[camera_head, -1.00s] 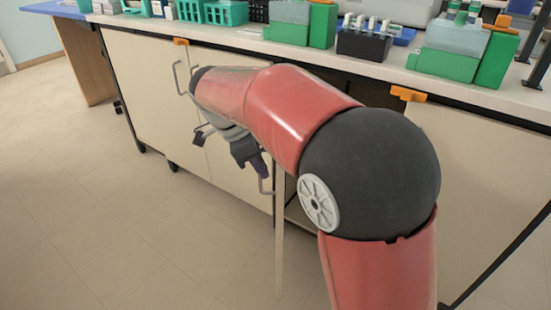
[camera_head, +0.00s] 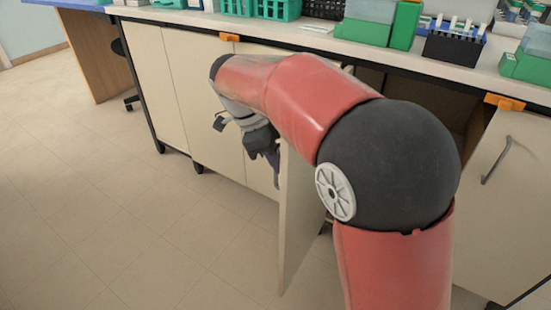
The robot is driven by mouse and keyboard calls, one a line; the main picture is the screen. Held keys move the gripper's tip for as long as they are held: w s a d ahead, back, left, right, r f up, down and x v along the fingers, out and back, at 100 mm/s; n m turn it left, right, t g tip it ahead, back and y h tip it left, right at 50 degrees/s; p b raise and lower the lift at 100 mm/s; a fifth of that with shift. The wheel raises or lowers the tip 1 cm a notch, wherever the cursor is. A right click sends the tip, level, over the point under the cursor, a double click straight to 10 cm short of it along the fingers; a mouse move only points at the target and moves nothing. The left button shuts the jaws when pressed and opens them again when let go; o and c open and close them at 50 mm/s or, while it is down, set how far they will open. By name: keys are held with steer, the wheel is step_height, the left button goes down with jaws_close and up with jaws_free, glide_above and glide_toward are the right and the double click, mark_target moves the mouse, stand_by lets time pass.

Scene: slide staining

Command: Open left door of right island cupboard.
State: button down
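The right island cupboard has a cream left door (camera_head: 298,215) that stands swung outward, seen nearly edge-on. Its cream right door (camera_head: 505,190) appears shut and has a grey bar handle (camera_head: 496,160). The dark opening (camera_head: 425,95) shows partly above and behind my arm. My gripper (camera_head: 266,152) is at the left, outer side of the open door, close to its face. The fingertips and the left door's handle are mostly hidden, so I cannot tell whether the fingers hold anything.
The closed cream doors of the left cupboard (camera_head: 160,85) stand beyond my gripper. Racks and a green box (camera_head: 362,30) stand on the white benchtop (camera_head: 300,42). Orange pieces (camera_head: 504,102) sit under its edge. The tiled floor (camera_head: 120,220) at left is clear.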

stand_by(0.3)
steer(key=c, duration=1.5)
jaws_free()
steer(key=shift+r, duration=0.1)
steer(key=p+v, duration=0.1)
steer(key=v, duration=0.6)
steer(key=shift+a+r, duration=0.25)
